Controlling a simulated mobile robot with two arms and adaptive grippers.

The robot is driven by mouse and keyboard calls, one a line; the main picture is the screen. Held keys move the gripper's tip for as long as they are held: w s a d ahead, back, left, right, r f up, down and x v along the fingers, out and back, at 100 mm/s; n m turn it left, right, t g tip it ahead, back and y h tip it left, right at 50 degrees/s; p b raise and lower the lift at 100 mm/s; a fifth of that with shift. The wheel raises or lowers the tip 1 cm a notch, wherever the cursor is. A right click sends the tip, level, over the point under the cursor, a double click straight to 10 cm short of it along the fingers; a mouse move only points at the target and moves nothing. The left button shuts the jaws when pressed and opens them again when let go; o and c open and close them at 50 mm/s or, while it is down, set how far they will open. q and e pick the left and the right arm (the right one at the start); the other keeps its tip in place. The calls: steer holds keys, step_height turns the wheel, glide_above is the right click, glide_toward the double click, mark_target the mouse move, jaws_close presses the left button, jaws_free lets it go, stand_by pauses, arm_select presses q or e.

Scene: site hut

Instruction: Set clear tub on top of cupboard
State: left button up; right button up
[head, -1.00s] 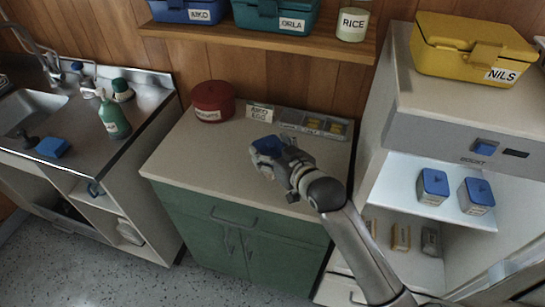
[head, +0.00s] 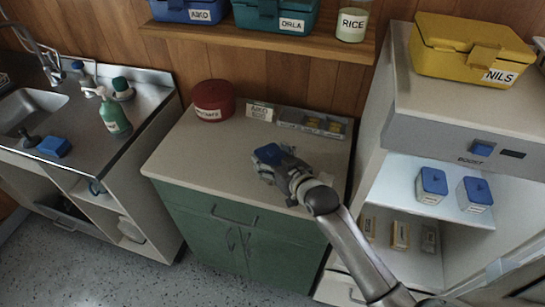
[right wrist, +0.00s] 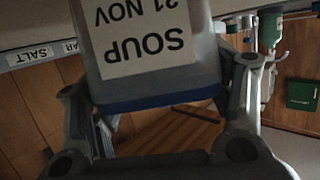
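The clear tub (right wrist: 150,75) has a blue lid and a label reading SOUP 21 NOV. It fills the middle of the right wrist view, upside down in that picture. In the head view mostly its blue lid (head: 268,153) shows. My right gripper (head: 272,166) is shut on the tub, with one finger on each side. The tub is over the beige top of the green cupboard (head: 190,160), near the middle. Its underside is hidden, so I cannot tell whether it touches the top. My left gripper is out of view.
A red round tin (head: 213,100), a small label card (head: 260,111) and a grey divided tray (head: 315,124) stand along the cupboard's back. An open fridge (head: 440,140) with two blue-lidded tubs is at right. The cupboard's left and front top is clear.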

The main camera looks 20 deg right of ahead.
steer(key=o, duration=0.4)
steer(key=shift+c, duration=0.2)
steer(key=shift+r, duration=0.1)
steer(key=b+v, duration=0.1)
steer(key=v, duration=1.1)
